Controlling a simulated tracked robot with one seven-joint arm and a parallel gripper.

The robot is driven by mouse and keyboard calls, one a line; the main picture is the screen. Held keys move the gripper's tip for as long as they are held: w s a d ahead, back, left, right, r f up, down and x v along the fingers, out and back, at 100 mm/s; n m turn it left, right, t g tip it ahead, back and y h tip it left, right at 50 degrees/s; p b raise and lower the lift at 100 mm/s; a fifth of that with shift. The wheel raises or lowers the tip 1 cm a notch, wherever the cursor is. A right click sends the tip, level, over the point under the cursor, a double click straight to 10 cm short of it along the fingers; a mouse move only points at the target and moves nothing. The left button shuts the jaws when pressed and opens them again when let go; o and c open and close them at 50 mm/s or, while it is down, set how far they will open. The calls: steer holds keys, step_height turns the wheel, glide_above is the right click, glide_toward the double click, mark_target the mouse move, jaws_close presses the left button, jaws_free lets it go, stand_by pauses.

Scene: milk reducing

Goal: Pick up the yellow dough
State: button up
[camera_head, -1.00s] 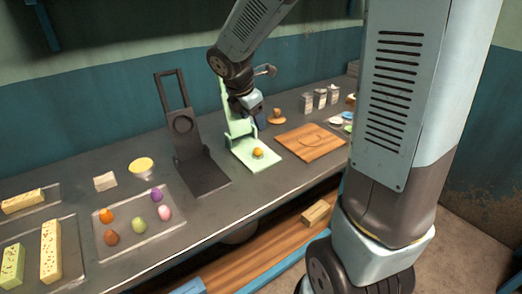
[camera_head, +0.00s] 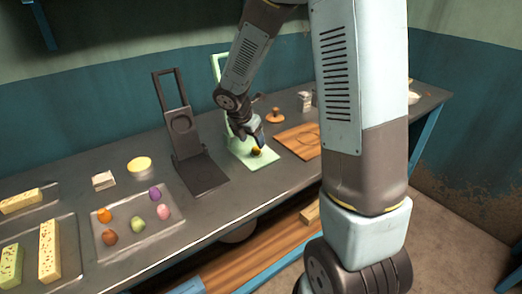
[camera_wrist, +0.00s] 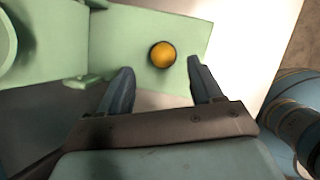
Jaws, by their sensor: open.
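The yellow dough (camera_wrist: 162,55) is a small orange-yellow ball on the light green press base (camera_wrist: 130,30). In the head view the dough (camera_head: 256,151) sits on the green press's flat plate (camera_head: 262,163), partly shaded by my gripper. My gripper (camera_wrist: 158,75) is open and empty in the wrist view. Its two dark fingers point toward the dough, which lies just beyond the fingertips and between their lines. In the head view my gripper (camera_head: 257,140) is low, right above the dough.
A dark press (camera_head: 200,172) stands to the left of the green one. A wooden board (camera_head: 300,140) lies to the right. A tray (camera_head: 150,233) with several coloured dough balls is at left front, near cheese-like blocks (camera_head: 48,250).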

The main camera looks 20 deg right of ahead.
mark_target(255, 147)
steer(key=shift+x, duration=2.6)
steer(key=c, duration=1.2)
steer(key=shift+r, duration=0.15)
